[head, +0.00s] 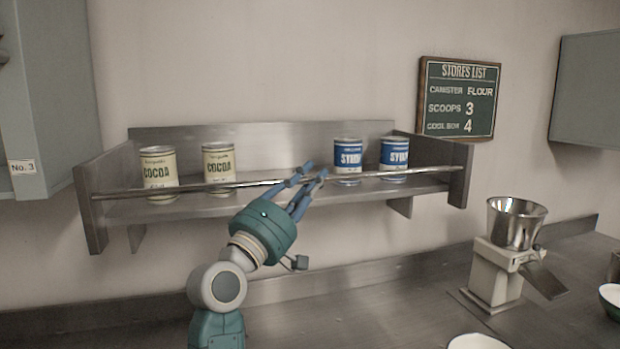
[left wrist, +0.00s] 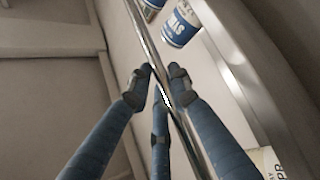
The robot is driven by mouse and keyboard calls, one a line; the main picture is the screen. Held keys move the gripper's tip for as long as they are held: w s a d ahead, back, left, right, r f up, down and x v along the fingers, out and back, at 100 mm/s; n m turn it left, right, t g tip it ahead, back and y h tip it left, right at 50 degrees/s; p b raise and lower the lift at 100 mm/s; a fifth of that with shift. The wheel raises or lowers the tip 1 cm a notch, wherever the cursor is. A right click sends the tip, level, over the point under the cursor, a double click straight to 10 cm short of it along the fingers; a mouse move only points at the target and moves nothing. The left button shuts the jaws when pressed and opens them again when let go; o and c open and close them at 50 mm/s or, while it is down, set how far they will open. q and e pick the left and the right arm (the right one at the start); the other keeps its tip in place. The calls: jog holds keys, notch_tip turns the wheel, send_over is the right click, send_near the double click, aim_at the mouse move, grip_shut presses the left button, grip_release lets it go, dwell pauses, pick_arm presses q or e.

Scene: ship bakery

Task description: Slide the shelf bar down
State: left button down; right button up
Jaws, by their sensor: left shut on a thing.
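The shelf bar (head: 235,186) is a thin metal rod running across the front of the metal wall shelf (head: 266,208), in front of the cans. It also crosses the left wrist view (left wrist: 146,38) from the top down past the fingers. My left gripper (head: 308,178) is at the middle of the bar, with its blue fingers shut around it. In the left wrist view the fingertips (left wrist: 162,85) sit on both sides of the bar. My right gripper is not in view.
Two cocoa cans (head: 158,172) (head: 218,163) stand on the shelf's left, two blue syrup cans (head: 348,160) (head: 394,158) on its right. Below right, a scale-like machine with a metal bowl (head: 516,222) stands on the counter (head: 420,290). A stores list board (head: 457,98) hangs above.

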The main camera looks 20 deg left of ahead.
pick_arm(q)
notch_tip(320, 180, down, 7)
jog(key=b, duration=0.4)
jog(key=shift+f, duration=0.2)
jog(key=c, duration=1.6)
grip_release()
jog(key=shift+a, duration=0.1)
jog(key=shift+o, duration=0.2)
jog(key=v, duration=1.2)
jog(key=shift+r, duration=0.15)
